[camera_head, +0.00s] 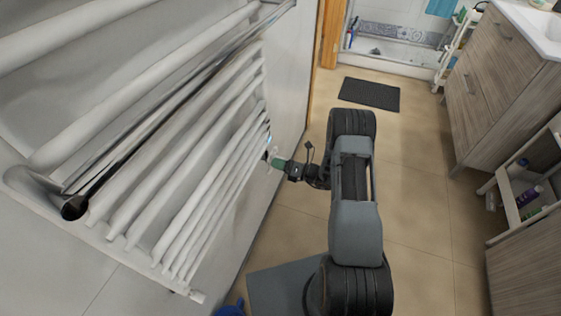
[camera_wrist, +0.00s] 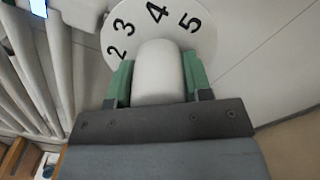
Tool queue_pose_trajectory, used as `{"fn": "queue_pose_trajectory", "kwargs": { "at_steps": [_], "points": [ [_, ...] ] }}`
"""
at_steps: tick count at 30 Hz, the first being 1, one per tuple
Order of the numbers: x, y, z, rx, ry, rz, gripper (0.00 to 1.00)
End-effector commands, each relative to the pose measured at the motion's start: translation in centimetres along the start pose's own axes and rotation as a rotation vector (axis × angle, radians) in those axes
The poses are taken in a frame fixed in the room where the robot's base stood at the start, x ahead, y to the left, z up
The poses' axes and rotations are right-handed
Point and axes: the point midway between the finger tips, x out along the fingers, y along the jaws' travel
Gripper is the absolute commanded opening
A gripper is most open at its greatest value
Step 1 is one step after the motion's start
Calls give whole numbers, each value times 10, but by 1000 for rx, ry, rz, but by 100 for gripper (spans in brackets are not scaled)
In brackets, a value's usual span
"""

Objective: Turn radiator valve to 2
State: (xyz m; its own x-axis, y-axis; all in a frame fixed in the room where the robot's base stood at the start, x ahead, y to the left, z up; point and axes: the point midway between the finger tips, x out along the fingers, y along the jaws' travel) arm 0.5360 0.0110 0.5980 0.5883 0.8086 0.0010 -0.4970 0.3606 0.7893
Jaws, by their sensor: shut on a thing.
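The radiator valve shows in the wrist view as a round white dial (camera_wrist: 180,22) with the black numbers 2, 3, 4 and 5 along its rim. Its white rounded knob (camera_wrist: 158,72) stands in front of the dial. My gripper (camera_wrist: 157,80) is shut on the knob, with one green finger on each side. No pointer mark on the knob shows, so I cannot tell its setting. In the head view my gripper (camera_head: 276,161) reaches left to the radiator's right side, and the valve there is too small and covered to make out.
The white radiator (camera_head: 190,160) with slanting bars fills the left of the head view. A dark mat (camera_head: 369,94) lies on the tiled floor. A wooden cabinet (camera_head: 497,85) and a cart (camera_head: 522,190) with bottles stand at the right. The floor between is clear.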

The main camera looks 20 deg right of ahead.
Motion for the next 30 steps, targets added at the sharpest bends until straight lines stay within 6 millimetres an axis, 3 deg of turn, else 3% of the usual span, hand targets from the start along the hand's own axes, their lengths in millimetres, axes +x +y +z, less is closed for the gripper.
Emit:
{"fn": "queue_pose_trajectory", "kwargs": {
  "at_steps": [12,30],
  "points": [
    [1,2,-4,221,10,3,22],
    [1,2,-5,270,12,3,22]
  ]
}}
